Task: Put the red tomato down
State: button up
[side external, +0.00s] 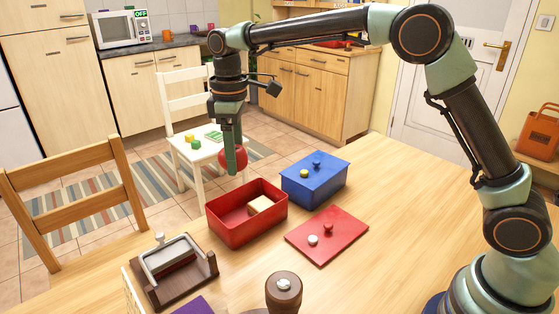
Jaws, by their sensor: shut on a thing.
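The red tomato (238,160) is round and shiny and hangs in the air. My gripper (232,158) points down and is shut on the tomato; its green finger covers part of it. Both are above and a little behind the open red box (247,233) as seen in the picture. The box holds a pale, cream-coloured block (260,206).
A brown device (173,270) and a dark brown knobbed object (284,293) stand at the front. The table's right side is clear.

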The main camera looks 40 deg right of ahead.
jog(key=w, duration=0.3)
send_near(234, 219)
jog(key=s+f, duration=0.1)
jog(key=f, duration=0.1)
jog(key=s+a+f, duration=0.1)
jog(key=f, duration=0.1)
jog(key=s+a+f, duration=0.1)
jog(key=f, duration=0.1)
jog(key=shift+s+f, duration=0.1)
jog(key=shift+s, duration=0.15)
jog(key=shift+f, duration=0.15)
jog(key=o, duration=1.2)
jog(key=shift+c, duration=0.2)
